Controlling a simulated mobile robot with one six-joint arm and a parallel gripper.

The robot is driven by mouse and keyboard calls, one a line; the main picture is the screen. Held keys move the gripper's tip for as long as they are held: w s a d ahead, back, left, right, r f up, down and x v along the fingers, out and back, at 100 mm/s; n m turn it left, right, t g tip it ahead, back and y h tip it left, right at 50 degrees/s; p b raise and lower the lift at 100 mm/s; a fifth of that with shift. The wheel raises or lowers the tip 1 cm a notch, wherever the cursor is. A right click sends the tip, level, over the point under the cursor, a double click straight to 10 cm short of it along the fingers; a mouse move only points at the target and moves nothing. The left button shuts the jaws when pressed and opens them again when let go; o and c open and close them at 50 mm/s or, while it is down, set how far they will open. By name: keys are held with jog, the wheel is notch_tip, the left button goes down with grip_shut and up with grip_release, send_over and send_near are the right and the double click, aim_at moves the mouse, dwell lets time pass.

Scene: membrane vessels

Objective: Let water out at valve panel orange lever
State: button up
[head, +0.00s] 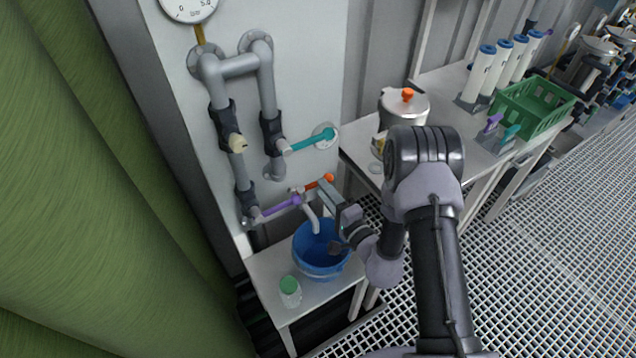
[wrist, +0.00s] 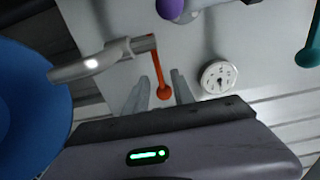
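The orange lever (head: 319,183) sits on the valve panel (head: 318,70), by a grey spout (head: 312,218) that points down at a blue bucket (head: 300,254). In the wrist view, the orange lever (wrist: 160,75) hangs from the spout's pipe (wrist: 95,63), and its round knob shows between my fingertips. My gripper (wrist: 162,88) is open, with one finger on each side of the knob. Contact with the lever cannot be made out. In the head view, my gripper (head: 330,192) is beside the lever, above the bucket. No water stream is visible.
A purple lever (head: 281,207) is close on the left, and a teal lever (head: 313,140) is above. A green-lidded jar (head: 290,291) stands by the bucket on a small table (head: 262,272). A bench with a metal pot (head: 405,103) and green crate (head: 533,108) is at right.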

aim_at(315, 184)
jog(key=shift+x, duration=2)
grip_shut()
